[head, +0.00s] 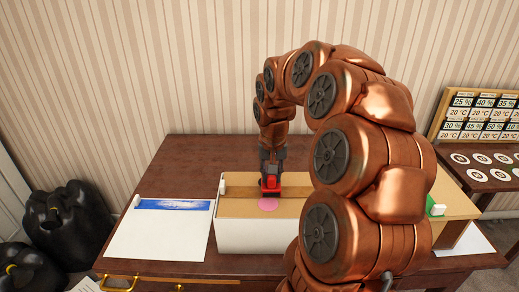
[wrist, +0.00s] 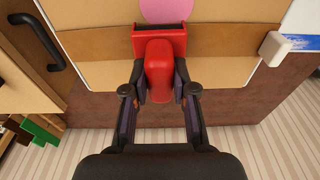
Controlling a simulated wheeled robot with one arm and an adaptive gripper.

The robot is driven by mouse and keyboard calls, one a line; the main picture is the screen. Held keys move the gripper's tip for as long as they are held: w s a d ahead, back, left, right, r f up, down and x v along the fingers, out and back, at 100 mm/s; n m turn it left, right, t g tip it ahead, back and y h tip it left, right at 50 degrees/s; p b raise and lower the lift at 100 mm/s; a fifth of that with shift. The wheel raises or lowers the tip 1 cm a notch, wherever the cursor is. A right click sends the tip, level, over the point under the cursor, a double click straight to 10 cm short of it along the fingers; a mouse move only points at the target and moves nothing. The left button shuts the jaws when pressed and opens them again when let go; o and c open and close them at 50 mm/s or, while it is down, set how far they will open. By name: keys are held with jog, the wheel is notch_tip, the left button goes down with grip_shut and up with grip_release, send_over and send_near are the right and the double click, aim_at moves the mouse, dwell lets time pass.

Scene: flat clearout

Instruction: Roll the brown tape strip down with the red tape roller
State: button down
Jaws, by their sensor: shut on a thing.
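The red tape roller (head: 271,186) is in my gripper (head: 270,167), over the top of a white and tan box (head: 254,236). In the wrist view the fingers of my gripper (wrist: 159,92) are shut on the sides of the roller's red handle (wrist: 159,70). The roller's wide head (wrist: 158,38) lies over the brown tape strip (wrist: 220,44), which runs across the box top; I cannot tell whether it presses on it. In the head view the strip (head: 240,191) shows left of the roller. My arm hides the right part of the box.
A pink round patch (head: 268,204) is on the box top beside the roller. A small white block (wrist: 274,48) sits at one end of the strip. A white sheet with a blue band (head: 157,235) lies left on the table (head: 180,165). Black bags (head: 68,222) stand left.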

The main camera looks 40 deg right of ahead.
jog(key=shift+w+a, duration=0.7)
jog(key=shift+a, duration=0.3)
jog(key=r, duration=0.2)
jog(key=shift+d+r, duration=0.25)
jog(key=shift+r, duration=0.15)
jog(key=shift+a+r, duration=0.2)
jog(key=shift+r, duration=0.5)
jog(key=shift+r+p, duration=0.65)
jog(key=shift+r, duration=1.4)
